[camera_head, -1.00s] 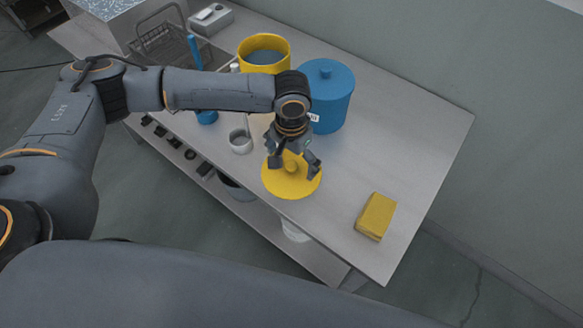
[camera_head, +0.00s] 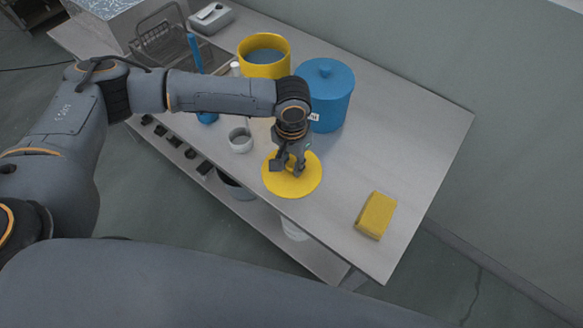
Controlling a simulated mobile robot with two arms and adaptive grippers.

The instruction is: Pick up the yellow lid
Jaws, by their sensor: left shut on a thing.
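The yellow lid (camera_head: 297,187) is a flat round disc on the grey table, near its front edge. My left gripper (camera_head: 287,170) is over the middle of the lid, pointing down, with its fingers closed around the lid's knob, which they mostly hide. The lid looks flat on the table; I cannot see a gap under it. My right gripper is not in view.
An open yellow pot (camera_head: 264,55) stands behind my left arm, beside a lidded blue pot (camera_head: 326,97). A yellow sponge-like block (camera_head: 376,215) lies to the right. The table's right part (camera_head: 415,140) is clear.

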